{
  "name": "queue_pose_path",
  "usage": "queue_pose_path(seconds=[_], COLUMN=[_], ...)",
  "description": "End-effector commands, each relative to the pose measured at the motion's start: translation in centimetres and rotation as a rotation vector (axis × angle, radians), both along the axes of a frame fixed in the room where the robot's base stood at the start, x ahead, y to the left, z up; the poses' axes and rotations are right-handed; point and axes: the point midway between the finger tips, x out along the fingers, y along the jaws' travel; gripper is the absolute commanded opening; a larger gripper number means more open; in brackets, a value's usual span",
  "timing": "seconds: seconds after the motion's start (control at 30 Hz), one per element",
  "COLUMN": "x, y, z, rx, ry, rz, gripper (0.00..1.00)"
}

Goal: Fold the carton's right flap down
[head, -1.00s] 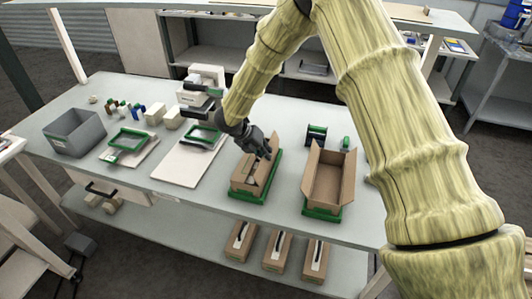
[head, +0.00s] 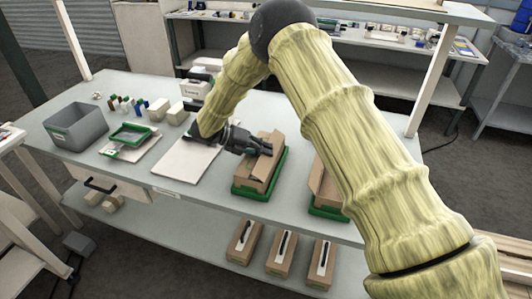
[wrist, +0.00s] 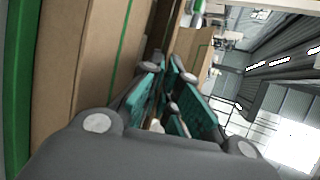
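The brown carton (head: 253,185) sits in a green tray (head: 251,195) on the table. A raised cardboard flap (head: 277,141) shows at its far right. Another cardboard panel lies across part of its top. My gripper (head: 268,149) reaches in from the left, low over the carton, its fingertips close to the raised flap. I cannot tell whether they touch. In the wrist view, cardboard (wrist: 100,65) stands close along the left of the teal-padded fingers (wrist: 172,72). The fingertips are near each other, but whether they are fully shut is unclear. The carton's inside is mostly hidden.
A second open carton (head: 324,190) in a green tray stands to the right, partly hidden by my arm. A white board (head: 180,170), a small green-framed tray (head: 130,134) and a grey bin (head: 78,128) lie left. Closed cartons (head: 281,255) stand on the lower shelf.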

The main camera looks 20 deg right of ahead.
Motion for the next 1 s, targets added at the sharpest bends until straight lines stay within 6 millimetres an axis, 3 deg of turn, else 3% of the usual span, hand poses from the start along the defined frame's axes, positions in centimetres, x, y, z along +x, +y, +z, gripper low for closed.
queue_pose_path(seconds=[0.47, 0.6, 0.63, 1.0], x=[0.08, 0.08, 0.08, 0.0], y=[0.07, 0.07, 0.07, 0.1], z=[-0.02, -0.02, -0.04, -0.21], rx=[-0.015, -0.015, -0.015, -0.013], ry=[0.009, 0.009, 0.009, 0.011], rz=[0.002, 0.002, 0.002, 0.002], gripper=[0.0, 0.23, 0.25, 0.25])
